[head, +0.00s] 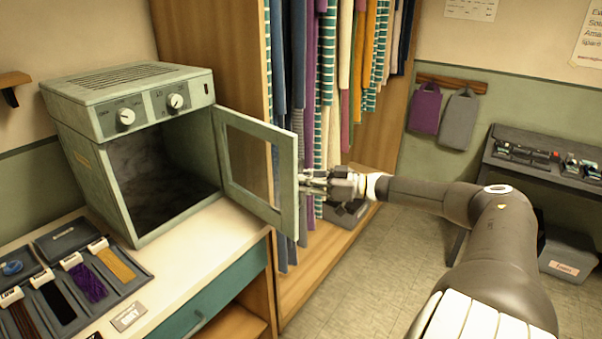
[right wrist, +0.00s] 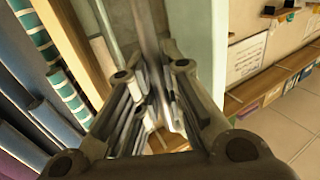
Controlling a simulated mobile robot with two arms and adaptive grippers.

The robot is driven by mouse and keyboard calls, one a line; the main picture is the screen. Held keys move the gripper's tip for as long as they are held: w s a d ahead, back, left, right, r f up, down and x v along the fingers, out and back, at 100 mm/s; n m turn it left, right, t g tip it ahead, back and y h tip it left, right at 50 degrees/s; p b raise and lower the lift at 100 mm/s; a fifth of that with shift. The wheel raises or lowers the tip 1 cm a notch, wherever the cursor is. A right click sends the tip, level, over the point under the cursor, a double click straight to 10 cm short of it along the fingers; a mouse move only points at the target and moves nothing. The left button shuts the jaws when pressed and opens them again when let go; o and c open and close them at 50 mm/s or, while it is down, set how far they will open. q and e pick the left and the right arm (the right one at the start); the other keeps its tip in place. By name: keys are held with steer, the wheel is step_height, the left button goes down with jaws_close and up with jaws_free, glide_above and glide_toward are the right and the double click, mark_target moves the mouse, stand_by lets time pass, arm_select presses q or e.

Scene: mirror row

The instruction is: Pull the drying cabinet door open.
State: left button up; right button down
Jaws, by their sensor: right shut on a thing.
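The drying cabinet (head: 130,135) is a pale green box on the counter, with two white dials on its top panel. Its framed glass door (head: 288,190) stands wide open, swung out to the right, and the dark interior shows empty. My right gripper (head: 312,182) is at the door's free edge, shut on the door's handle; the handle itself is mostly hidden by the fingers in the head view. In the right wrist view the fingers (right wrist: 155,100) close around a grey metal bar (right wrist: 148,35) beside the pale green door frame (right wrist: 205,55). My left gripper is not in view.
A wardrobe of hanging striped and plain fabrics (head: 330,90) stands right behind the door and gripper. A grey tray (head: 135,280) with several labelled cords lies on the counter front left. A dark bench (head: 500,165) stands at the right. The floor (head: 350,280) between is clear.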

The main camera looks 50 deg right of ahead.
steer(key=c, duration=1.5)
jaws_free()
steer(key=shift+s+d, duration=0.1)
steer(key=shift+s, duration=0.05)
steer(key=v, duration=1.1)
steer(key=shift+s+d, duration=0.2)
steer(key=shift+s, duration=0.1)
steer(key=shift+f, duration=0.15)
